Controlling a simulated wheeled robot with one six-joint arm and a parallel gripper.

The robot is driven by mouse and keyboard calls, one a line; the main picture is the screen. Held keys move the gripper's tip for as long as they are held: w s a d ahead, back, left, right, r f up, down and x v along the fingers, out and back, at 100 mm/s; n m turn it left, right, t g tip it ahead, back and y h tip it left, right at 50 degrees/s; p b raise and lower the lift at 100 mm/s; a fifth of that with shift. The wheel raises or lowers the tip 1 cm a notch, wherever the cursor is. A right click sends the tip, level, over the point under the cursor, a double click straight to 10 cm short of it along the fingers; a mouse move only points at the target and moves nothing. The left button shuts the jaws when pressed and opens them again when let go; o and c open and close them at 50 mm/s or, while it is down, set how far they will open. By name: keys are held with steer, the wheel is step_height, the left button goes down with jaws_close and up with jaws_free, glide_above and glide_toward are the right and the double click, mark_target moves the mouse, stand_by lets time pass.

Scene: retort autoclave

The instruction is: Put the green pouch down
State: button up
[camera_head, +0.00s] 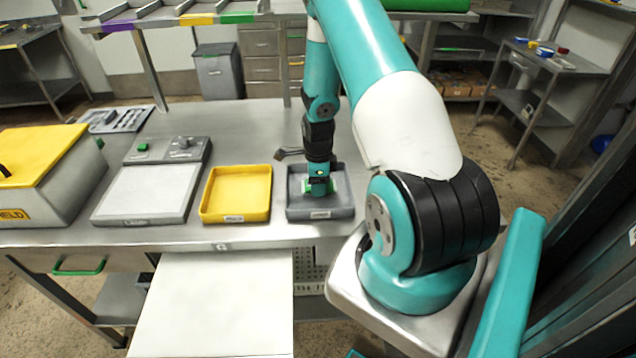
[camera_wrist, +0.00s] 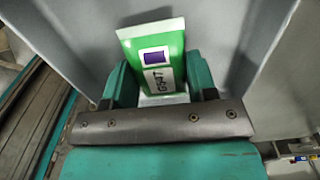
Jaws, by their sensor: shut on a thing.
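The green pouch (camera_wrist: 155,62) is in my gripper (camera_wrist: 160,90), between its two teal fingers. In the wrist view it has a white top edge, a purple square and a white label with dark handwriting. In the head view my gripper (camera_head: 319,188) points down into the grey tray (camera_head: 338,212) on the steel table. Only a sliver of green shows at the fingertips there, mostly hidden by my gripper. I cannot tell whether the pouch touches the tray floor.
A yellow tray (camera_head: 236,195) stands just left of the grey tray. Further left are a scale-like device (camera_head: 150,192) and a yellow-lidded box (camera_head: 40,165). A small dark tool (camera_head: 289,152) lies behind the grey tray. The table's back is mostly clear.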

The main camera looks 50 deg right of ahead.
steer(key=shift+f, duration=0.55)
steer(key=shift+f, duration=0.1)
steer(key=o, duration=1)
